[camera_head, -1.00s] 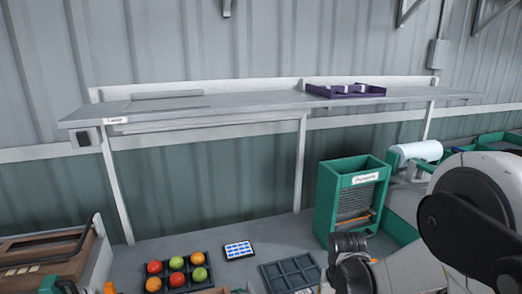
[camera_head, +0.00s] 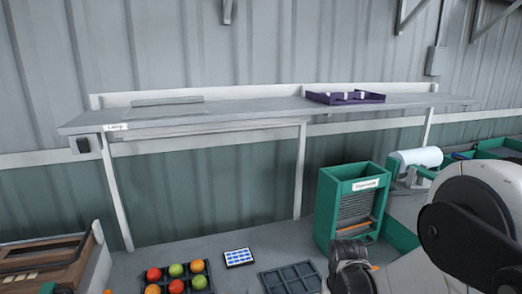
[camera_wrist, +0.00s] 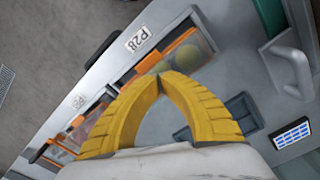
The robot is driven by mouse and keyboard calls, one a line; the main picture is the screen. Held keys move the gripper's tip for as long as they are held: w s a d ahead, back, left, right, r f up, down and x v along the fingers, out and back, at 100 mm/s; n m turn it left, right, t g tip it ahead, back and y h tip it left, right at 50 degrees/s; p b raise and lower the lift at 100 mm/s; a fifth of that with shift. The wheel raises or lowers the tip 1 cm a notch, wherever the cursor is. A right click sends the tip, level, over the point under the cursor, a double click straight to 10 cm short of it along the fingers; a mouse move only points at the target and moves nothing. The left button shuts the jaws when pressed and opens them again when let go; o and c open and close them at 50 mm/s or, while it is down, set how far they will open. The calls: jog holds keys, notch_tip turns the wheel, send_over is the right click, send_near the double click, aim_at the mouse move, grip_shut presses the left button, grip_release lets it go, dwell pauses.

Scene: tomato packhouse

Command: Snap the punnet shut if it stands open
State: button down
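In the wrist view, an orange-edged clear container (camera_wrist: 185,52) with a yellowish-green round thing inside lies near the bench edge, beyond my fingertips. It may be the punnet; I cannot tell whether its lid is open. A second orange and clear container (camera_wrist: 82,132) with reddish contents sits further left, partly behind my left finger. My gripper (camera_wrist: 160,78) has two yellow ribbed fingers whose tips meet, with nothing seen between them. In the head view no punnet is clearly visible, and my fingers are out of sight.
A tray (camera_head: 202,267) of red, green and orange tomatoes stands beside a blue-and-white keypad (camera_head: 239,257) and an empty dark tray (camera_head: 267,282). A green dispenser (camera_head: 323,210) stands at right. A purple tray (camera_head: 345,97) is on the shelf (camera_head: 240,112). A label P28 (camera_wrist: 138,39) marks the bench edge.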

jog(key=shift+f+b, duration=0.95)
jog(key=shift+f, duration=0.1)
jog(key=shift+r, duration=0.1)
dwell(0.5)
jog(key=shift+r+p, duration=2.5)
jog(key=shift+r, duration=0.95)
